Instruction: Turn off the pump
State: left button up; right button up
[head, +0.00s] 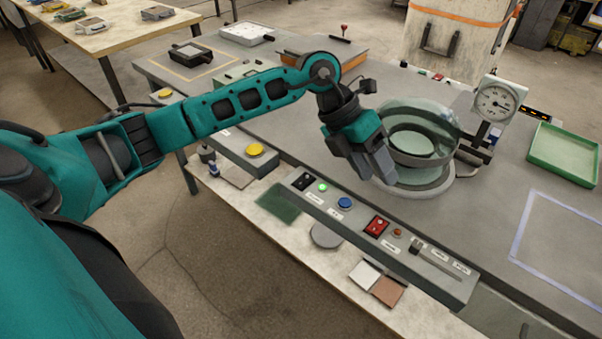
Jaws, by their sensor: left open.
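A grey control panel (376,232) runs along the front edge of the bench. It carries a black switch (302,181) beside a lit green lamp (323,188), a blue button (345,203), a red switch (376,226) beside a small orange-red lamp (397,233), and a slider at right. The labels are too small to read, so I cannot tell which control is the pump's. My left gripper (380,172) is open and empty, pointing down above and behind the panel, in front of the glass chamber (432,122). My right gripper is not in view.
A dial gauge (497,103) stands right of the chamber. A green tray (563,153) lies at the far right. Tiles and a grey disc (326,236) lie on the lower shelf. The bench's right side is largely clear.

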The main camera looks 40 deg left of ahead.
aim_at(301, 182)
pick_arm(q)
jog(key=a+r+n+g+y, duration=0.15)
jog(key=a+y, duration=0.55)
jog(key=a, duration=0.9)
jog(key=shift+n, duration=0.25)
jog(key=f, duration=1.3)
jog(key=shift+w, duration=0.2)
jog(key=shift+c, duration=0.2)
grip_shut()
jog(key=shift+w+d, duration=0.1)
jog(key=shift+w+g+b, duration=0.3)
jog(key=shift+g+b, duration=0.35)
jog(key=shift+g, duration=0.7)
jog(key=shift+r, duration=0.1)
